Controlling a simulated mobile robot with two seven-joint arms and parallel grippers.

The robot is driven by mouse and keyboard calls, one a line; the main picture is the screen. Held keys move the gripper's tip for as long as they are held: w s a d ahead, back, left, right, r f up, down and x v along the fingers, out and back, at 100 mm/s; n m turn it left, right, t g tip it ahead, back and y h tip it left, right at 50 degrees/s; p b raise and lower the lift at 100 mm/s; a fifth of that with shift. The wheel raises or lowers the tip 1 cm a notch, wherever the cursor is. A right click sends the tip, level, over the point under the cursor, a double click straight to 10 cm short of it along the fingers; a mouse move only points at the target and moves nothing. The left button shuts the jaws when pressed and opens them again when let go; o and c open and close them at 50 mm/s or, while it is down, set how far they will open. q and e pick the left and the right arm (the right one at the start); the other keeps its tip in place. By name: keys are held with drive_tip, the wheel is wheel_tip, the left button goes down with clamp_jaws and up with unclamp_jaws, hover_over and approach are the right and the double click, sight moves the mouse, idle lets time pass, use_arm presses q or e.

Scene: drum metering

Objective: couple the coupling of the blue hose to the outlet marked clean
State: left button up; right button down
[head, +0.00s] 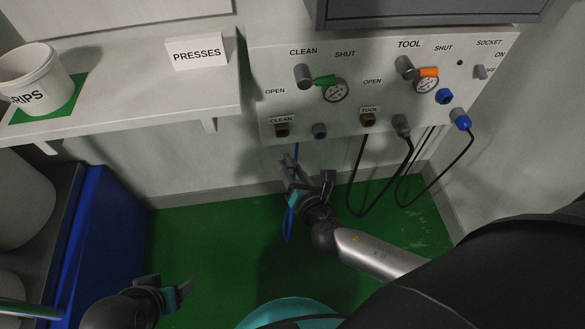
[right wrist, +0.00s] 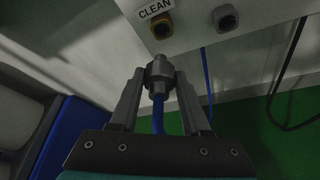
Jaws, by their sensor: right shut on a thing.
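The grey coupling (right wrist: 159,70) of the blue hose is between the fingers of my right gripper (right wrist: 158,88), which is shut on it. The blue hose (right wrist: 158,115) runs down from it; a loop (head: 288,226) hangs below the gripper (head: 290,168) in the head view. The brass outlet marked clean (head: 282,130) is on the wall panel, above the gripper. In the right wrist view this outlet (right wrist: 161,28) is beyond the coupling and apart from it. My left gripper (head: 170,287) is low at the left, empty, with its fingers apart.
A grey stub (head: 320,131) sits right of the clean outlet, then the tool outlet (head: 368,119). A black hose (head: 361,190) hangs from a grey fitting (head: 401,126). The green clean handle (head: 325,81) points toward SHUT. A shelf (head: 130,105) juts out at left.

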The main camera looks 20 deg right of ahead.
sight(292, 160)
drive_tip(key=shift+w+d, duration=0.2)
drive_tip(key=shift+w, duration=0.55)
drive_tip(key=shift+w+d, duration=0.15)
drive_tip(key=shift+w, duration=0.65)
drive_tip(key=shift+w+d, duration=0.2)
drive_tip(key=shift+w, duration=0.55)
drive_tip(key=shift+w+d+r, duration=0.1)
drive_tip(key=shift+w, duration=0.45)
drive_tip(key=shift+w+d, duration=0.2)
drive_tip(key=shift+w, duration=0.6)
drive_tip(key=shift+w+d, duration=0.2)
drive_tip(key=shift+w, duration=0.6)
drive_tip(key=shift+c, duration=1.4)
unclamp_jaws()
drive_tip(key=shift+s, duration=0.1)
